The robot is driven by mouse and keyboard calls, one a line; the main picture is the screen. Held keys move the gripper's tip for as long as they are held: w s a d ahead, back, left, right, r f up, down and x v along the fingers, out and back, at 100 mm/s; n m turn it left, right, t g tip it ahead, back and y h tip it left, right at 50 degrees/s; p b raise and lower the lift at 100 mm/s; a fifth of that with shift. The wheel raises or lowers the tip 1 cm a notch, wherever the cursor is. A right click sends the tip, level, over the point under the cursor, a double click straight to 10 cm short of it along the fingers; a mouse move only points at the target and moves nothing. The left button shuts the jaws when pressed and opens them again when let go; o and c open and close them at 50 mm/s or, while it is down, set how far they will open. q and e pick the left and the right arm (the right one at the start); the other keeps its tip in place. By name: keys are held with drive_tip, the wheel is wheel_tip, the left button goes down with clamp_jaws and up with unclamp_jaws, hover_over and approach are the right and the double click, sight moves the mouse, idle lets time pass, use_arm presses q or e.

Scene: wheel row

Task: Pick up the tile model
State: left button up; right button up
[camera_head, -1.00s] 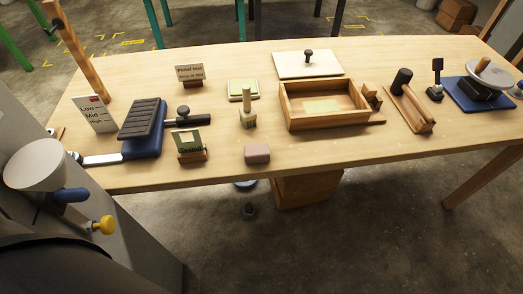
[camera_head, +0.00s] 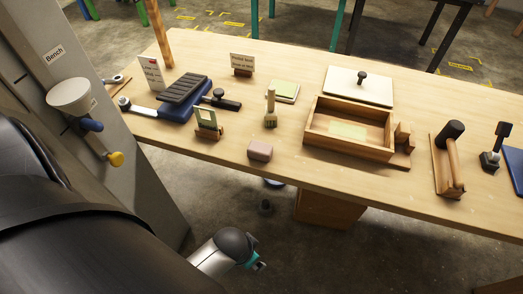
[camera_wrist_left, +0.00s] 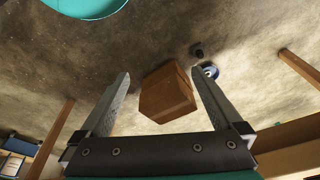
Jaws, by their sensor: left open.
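No object is labelled as the tile model, and I cannot tell for sure which one it is. A flat green-topped square piece with a pale edge (camera_head: 284,91) lies on the bench behind a small upright brush (camera_head: 270,108). A pinkish block (camera_head: 260,150) sits near the bench's front edge. My left gripper (camera_head: 258,266) is low in front of the bench, apart from these pieces. In the left wrist view its two fingers (camera_wrist_left: 160,76) are spread and empty, with the floor and a brown box (camera_wrist_left: 167,94) beyond. My right gripper is not in view.
The wooden bench (camera_head: 240,165) also holds a blue-based ribbed block (camera_head: 185,92), a card stand (camera_head: 208,122), an open wooden box (camera_head: 312,128), a white lidded board (camera_head: 358,86) and a mallet (camera_head: 449,150). A grey cabinet (camera_head: 120,120) stands at left.

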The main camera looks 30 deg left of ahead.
use_arm(q)
drive_tip(key=w+r+m+t, duration=0.1)
drive_tip(key=w+r+m, duration=0.3)
drive_tip(key=r, duration=0.9)
wheel_tip(320, 180, up, 13)
drive_tip(key=m+y+p, duration=0.1)
drive_tip(key=m, duration=2.6)
hover_over(260, 147)
drive_tip(key=s+d, duration=0.2)
drive_tip(key=s, duration=0.4)
drive_tip(key=shift+t, duration=0.3)
drive_tip(key=x, duration=0.3)
drive_tip(key=b+x, duration=0.1)
drive_tip(key=x, duration=0.2)
drive_tip(key=b+x, duration=0.1)
drive_tip(key=x, duration=0.3)
drive_tip(key=shift+a, duration=0.25)
drive_tip(key=shift+w+a+b+x, duration=0.15)
drive_tip(key=shift+b+x, duration=0.4)
drive_tip(key=shift+x, duration=0.75)
drive_tip(key=shift+w+a+b+x, duration=0.15)
drive_tip(key=shift+b+x, duration=0.4)
drive_tip(key=shift+x, duration=0.75)
drive_tip(key=shift+r, duration=0.15)
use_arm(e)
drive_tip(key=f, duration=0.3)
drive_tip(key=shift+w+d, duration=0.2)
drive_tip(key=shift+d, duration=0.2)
